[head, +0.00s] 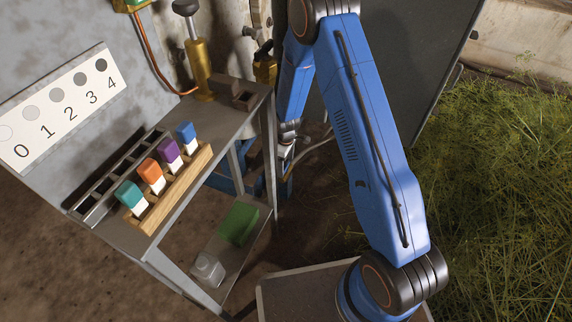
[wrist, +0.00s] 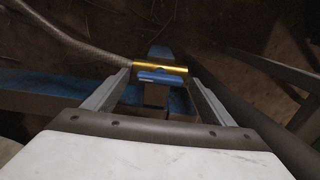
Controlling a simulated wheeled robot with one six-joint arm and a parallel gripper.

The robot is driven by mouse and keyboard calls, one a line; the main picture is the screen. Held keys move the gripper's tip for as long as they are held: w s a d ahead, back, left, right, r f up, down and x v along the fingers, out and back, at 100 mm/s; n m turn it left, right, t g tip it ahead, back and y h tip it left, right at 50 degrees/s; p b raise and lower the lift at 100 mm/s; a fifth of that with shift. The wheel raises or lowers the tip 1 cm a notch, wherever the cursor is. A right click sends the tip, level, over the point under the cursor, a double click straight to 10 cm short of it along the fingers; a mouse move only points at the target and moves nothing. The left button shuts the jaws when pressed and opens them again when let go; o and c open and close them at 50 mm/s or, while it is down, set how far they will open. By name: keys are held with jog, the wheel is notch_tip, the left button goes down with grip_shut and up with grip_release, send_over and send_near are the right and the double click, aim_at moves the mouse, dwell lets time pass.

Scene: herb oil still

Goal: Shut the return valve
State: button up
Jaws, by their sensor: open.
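The return valve shows in the wrist view as a short brass body (wrist: 172,69) with a blue lever (wrist: 160,77). The lever looks roughly parallel to the brass body. A grey braided hose (wrist: 85,46) runs into the brass body's left end. My gripper (wrist: 161,82) is open, with one finger on each side of the lever. I cannot tell whether either finger touches it. In the head view my gripper (head: 286,158) is low beside the bench, and the valve is too small and covered to make out.
A metal bench (head: 222,125) stands left of my arm, its leg close to my gripper. It holds a wooden rack (head: 182,187) of several coloured-cap vials and a brass fitting (head: 199,65). A green box (head: 238,224) is on its lower shelf. Grass (head: 500,190) lies right.

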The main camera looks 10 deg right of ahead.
jog(key=shift+f, duration=0.15)
jog(key=c, duration=1.1)
jog(key=shift+o, duration=0.2)
